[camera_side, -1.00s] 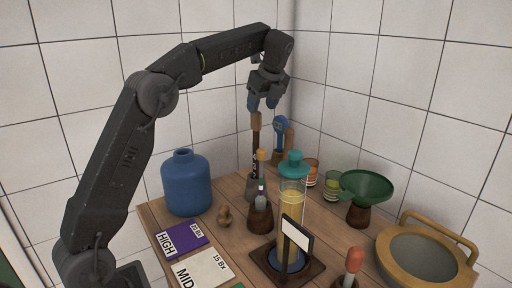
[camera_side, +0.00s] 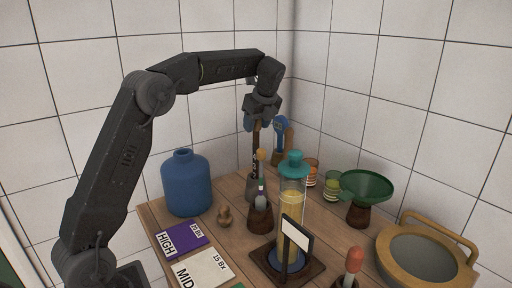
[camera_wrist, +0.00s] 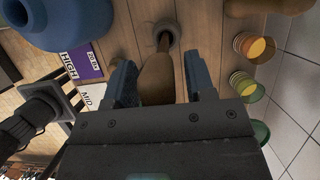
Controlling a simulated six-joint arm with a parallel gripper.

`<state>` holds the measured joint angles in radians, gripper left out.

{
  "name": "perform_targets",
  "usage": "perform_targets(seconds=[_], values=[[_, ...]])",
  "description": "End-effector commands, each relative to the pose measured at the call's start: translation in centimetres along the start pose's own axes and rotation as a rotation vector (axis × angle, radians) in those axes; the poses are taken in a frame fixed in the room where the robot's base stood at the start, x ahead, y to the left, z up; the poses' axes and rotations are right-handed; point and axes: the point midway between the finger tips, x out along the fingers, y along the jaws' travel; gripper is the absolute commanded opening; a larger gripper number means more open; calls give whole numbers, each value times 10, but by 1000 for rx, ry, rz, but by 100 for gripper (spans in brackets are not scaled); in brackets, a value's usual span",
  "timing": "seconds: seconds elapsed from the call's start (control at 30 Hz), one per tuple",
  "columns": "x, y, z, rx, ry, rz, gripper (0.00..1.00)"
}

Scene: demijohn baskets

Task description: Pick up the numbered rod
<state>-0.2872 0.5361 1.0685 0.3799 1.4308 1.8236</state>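The numbered rod (camera_side: 254,163) is dark with pale marks and has a wooden handle on top. It stands upright in a grey holder (camera_side: 253,188) near the back of the table. My gripper (camera_side: 256,125) points down over the handle, with its blue fingers at the handle's upper part. In the wrist view my gripper (camera_wrist: 161,80) is open, with one finger on each side of the wooden handle (camera_wrist: 157,82). A gap shows between the handle and the right finger. The rod below the handle is mostly hidden in the wrist view.
A second dark holder with a cork-topped rod (camera_side: 261,186) stands just in front. A teal-capped cylinder (camera_side: 293,200) is nearby on the right. A blue demijohn (camera_side: 186,185) stands left, and a green funnel (camera_side: 367,186) right.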

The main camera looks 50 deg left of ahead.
Motion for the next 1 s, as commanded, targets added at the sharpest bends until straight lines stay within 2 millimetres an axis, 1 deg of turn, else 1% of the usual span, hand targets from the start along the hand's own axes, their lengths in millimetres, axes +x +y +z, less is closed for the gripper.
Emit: perform_targets(seconds=[0.03, 0.07, 0.5, 0.87, 1.0], values=[[0, 0, 0, 0, 0, 0, 45], [0, 0, 0, 0, 0, 0, 42], [0, 0, 0, 0, 0, 0, 0], [-1, 0, 0, 0, 0, -1, 0], [-8, 0, 3, -1, -1, -2, 0]])
